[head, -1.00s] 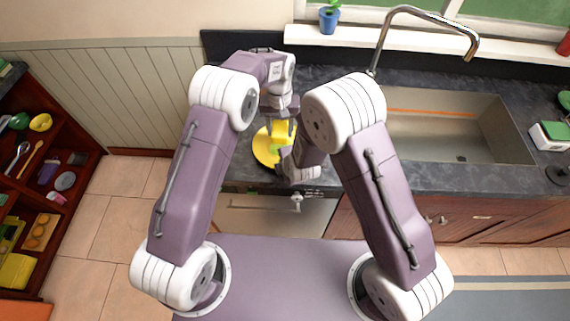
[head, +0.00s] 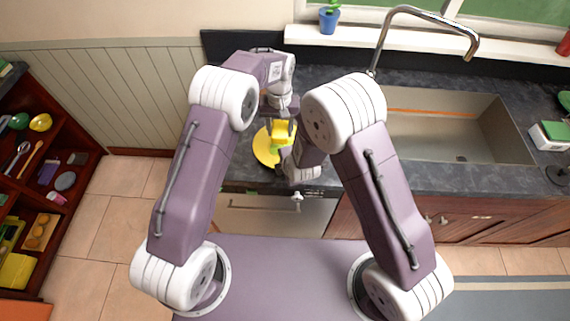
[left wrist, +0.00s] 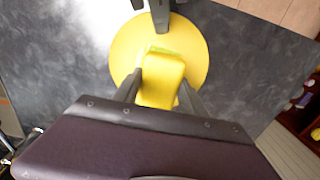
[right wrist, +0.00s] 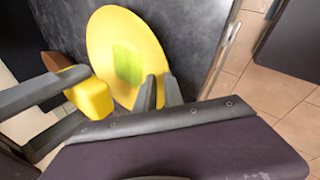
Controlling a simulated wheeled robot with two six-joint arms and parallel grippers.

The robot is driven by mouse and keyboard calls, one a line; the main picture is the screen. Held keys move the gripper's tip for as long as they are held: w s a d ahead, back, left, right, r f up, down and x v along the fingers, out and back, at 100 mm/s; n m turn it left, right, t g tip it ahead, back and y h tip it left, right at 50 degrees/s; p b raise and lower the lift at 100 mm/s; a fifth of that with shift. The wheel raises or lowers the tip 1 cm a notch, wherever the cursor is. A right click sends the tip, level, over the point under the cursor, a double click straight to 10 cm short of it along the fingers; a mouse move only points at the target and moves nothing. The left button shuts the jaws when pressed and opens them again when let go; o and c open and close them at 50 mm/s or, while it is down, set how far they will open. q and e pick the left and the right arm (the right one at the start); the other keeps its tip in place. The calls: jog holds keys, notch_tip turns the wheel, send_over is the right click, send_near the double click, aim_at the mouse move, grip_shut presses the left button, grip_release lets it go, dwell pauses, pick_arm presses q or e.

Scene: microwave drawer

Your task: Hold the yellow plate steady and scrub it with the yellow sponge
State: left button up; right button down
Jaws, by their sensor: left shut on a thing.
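The round yellow plate (head: 263,148) is over the dark counter left of the sink; it also shows in the left wrist view (left wrist: 125,50) and right wrist view (right wrist: 105,30). My left gripper (left wrist: 160,92) is shut on the yellow sponge (left wrist: 163,82), over the plate. The sponge also shows in the right wrist view (right wrist: 92,98); I cannot tell whether it touches the plate. A green patch (right wrist: 127,63) lies on the plate's face. My right gripper (right wrist: 160,90) has its fingers close together on either side of the plate's rim. In the head view my right arm hides part of the plate.
The sink (head: 450,130) with its tall faucet (head: 425,12) is at the right. A blue plant pot (head: 329,20) stands on the sill behind. An open shelf (head: 45,190) with kitchenware is at the far left. Bare counter surrounds the plate.

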aim_at(281, 146)
pick_arm(q)
jog(key=shift+w+d, duration=0.1)
jog(key=shift+w, duration=0.05)
dwell(0.3)
jog(key=shift+f, duration=2.9)
jog(key=shift+f, duration=0.65)
jog(key=shift+w, duration=0.45)
jog(key=shift+s+r, duration=0.15)
jog(key=shift+s, duration=0.7)
jog(key=shift+w, duration=0.8)
